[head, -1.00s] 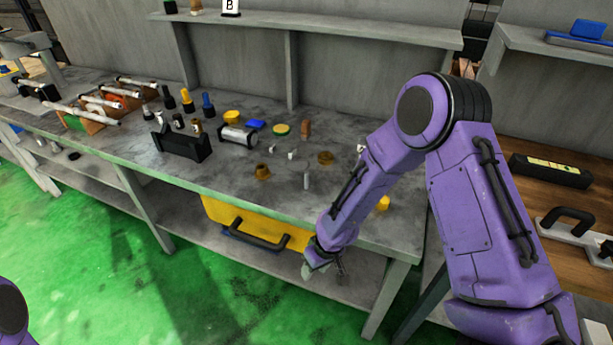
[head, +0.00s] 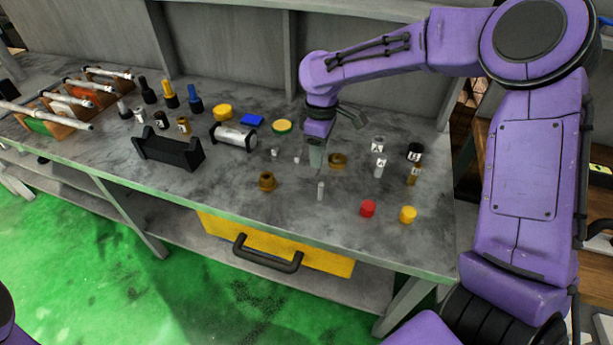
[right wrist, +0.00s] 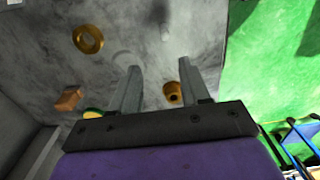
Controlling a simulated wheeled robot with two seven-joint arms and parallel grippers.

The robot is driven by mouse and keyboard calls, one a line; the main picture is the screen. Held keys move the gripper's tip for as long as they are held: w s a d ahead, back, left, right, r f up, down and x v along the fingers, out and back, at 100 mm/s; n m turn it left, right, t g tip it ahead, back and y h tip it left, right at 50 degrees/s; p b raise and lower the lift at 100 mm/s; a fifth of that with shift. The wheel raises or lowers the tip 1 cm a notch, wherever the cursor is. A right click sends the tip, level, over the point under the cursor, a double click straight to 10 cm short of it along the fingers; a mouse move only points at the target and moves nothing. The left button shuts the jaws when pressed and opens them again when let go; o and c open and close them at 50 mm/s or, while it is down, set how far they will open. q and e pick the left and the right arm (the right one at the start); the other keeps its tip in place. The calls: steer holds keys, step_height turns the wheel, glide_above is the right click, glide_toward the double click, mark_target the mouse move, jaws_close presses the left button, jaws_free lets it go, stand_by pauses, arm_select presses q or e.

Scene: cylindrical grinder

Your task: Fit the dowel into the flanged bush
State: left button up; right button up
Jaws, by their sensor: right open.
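A slim grey dowel (head: 320,190) stands upright on the bench toward its front edge; it also shows in the right wrist view (right wrist: 165,32). A wide brass ring-like bush (head: 338,161) sits behind it and a little right; the wrist view shows its open bore (right wrist: 88,39). A narrower brass bush (head: 267,181) stands to the left, also in the wrist view (right wrist: 172,93). I cannot tell for certain which is the flanged bush. My right gripper (head: 317,160) points down over the bench behind the dowel, open and empty. My left gripper is out of view.
A black V-block (head: 168,152), a silver cylinder (head: 234,136) and bottles are left. A brown block (right wrist: 70,98) lies near the gripper. The bench front is mostly clear.

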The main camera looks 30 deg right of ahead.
mark_target(322, 184)
steer(key=f, duration=0.6)
steer(key=s+f+p, duration=0.1)
steer(key=f, duration=0.3)
steer(key=shift+f, duration=0.1)
steer(key=shift+s, duration=0.2)
steer(key=shift+s+r, duration=0.25)
steer(key=shift+r, duration=0.1)
steer(key=shift+c, duration=0.9)
steer(key=shift+s, duration=0.1)
steer(key=c, duration=0.5)
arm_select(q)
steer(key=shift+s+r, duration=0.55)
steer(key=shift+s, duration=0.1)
arm_select(e)
jaws_close()
